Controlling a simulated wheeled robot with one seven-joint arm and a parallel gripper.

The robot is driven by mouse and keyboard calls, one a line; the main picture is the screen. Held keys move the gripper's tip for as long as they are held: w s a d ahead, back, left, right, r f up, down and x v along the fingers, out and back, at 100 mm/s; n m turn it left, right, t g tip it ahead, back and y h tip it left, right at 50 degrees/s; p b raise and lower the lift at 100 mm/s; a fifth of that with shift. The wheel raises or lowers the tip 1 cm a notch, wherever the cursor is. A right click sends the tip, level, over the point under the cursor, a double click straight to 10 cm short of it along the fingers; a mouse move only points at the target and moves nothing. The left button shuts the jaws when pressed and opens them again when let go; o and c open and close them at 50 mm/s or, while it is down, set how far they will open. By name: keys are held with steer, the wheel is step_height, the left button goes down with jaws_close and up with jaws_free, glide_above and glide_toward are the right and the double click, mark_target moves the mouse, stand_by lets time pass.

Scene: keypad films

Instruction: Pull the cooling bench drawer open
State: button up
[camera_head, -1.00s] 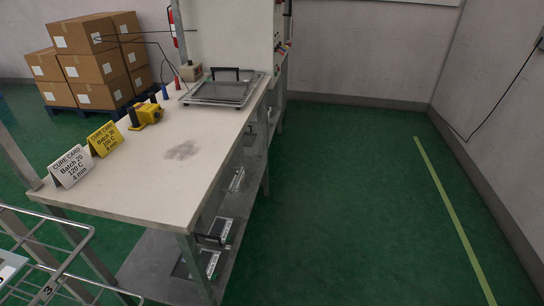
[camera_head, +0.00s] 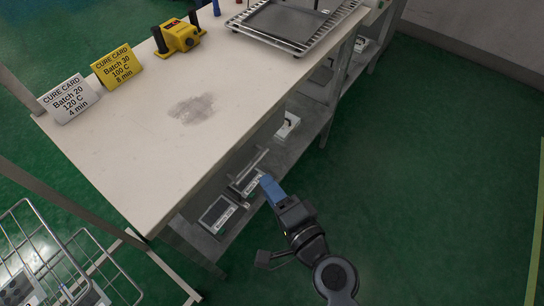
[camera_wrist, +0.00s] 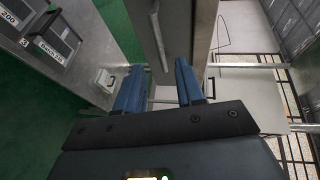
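The cooling bench (camera_head: 125,150) has a pale top with a grey smudge. Its drawer front (camera_wrist: 186,30) is a grey panel in the wrist view, with a long metal bar handle (camera_wrist: 158,40). In the head view the handle (camera_head: 254,160) shows as a pale bar below the bench edge; the top hides most of the drawer. My gripper (camera_wrist: 158,68) is open, its blue fingers apart. The handle appears in the gap between the fingertips; I cannot tell whether they touch it. In the head view my gripper (camera_head: 265,182) is beside the handle.
A lower shelf (camera_head: 250,205) holds several flat devices and a white box (camera_head: 288,125). On the bench are two cure cards (camera_head: 115,68), a yellow device (camera_head: 180,36) and a rack with a dark plate (camera_head: 290,22). A wire cart (camera_head: 60,255) stands at lower left. Green floor (camera_head: 440,190) at right is clear.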

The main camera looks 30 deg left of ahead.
steer(key=x, duration=0.7)
jaws_close()
stand_by(0.3)
stand_by(0.3)
